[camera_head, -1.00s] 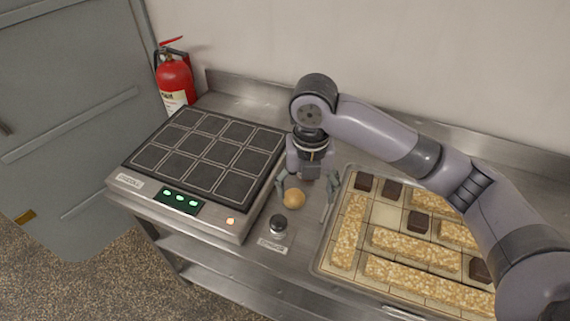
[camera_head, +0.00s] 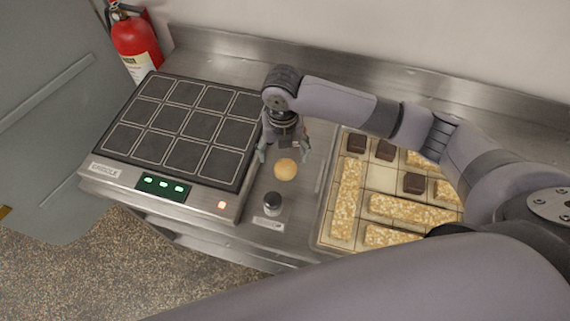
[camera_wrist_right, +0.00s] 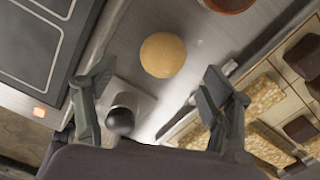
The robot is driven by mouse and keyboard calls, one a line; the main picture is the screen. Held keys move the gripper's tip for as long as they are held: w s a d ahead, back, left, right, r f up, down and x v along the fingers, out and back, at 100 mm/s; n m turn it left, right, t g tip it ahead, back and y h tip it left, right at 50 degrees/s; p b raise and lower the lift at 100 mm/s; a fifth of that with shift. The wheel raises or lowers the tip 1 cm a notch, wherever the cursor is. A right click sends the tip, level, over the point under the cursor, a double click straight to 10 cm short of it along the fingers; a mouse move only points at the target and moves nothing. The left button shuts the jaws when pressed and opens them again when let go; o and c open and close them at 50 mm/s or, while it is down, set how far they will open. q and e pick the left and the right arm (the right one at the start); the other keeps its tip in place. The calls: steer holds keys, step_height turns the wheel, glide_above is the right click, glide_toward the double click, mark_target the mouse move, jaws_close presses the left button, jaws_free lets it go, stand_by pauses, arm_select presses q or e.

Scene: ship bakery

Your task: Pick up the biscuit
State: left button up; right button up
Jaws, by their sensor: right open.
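The biscuit (camera_head: 285,169) is a small round golden-tan piece on the steel counter, between the gridded black plate and the tray. In the right wrist view the biscuit (camera_wrist_right: 163,55) lies beyond the fingertips, between their lines. My right gripper (camera_head: 284,150) is open and empty. In the head view it is just behind the biscuit, with a finger to either side. In the right wrist view its fingers (camera_wrist_right: 158,88) are spread wide. My left gripper is not in view; a large arm link of mine crosses the bottom of the head view.
The gridded black plate unit (camera_head: 112,172) stands left, with green lights. A black knob (camera_head: 272,203) sits in front of the biscuit. The tray (camera_head: 321,224) at right holds oat bars and dark squares. A reddish-brown round thing (camera_wrist_right: 230,3) shows at the wrist view's top edge.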

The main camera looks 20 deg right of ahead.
mark_target(286, 164)
steer(key=shift+f, duration=0.55)
steer(key=shift+s+f+p, duration=0.2)
steer(key=shift+f+p, duration=0.15)
steer(key=f, duration=0.1)
steer(key=f+p, duration=0.1)
steer(key=f, duration=0.1)
steer(key=shift+s+d+f, duration=0.1)
steer(key=shift+d+f, duration=0.15)
steer(key=shift+f, duration=0.45)
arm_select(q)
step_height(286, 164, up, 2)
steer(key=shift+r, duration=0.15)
arm_select(e)
steer(key=c, duration=0.4)
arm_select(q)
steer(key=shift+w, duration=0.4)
arm_select(e)
steer(key=c, duration=0.8)
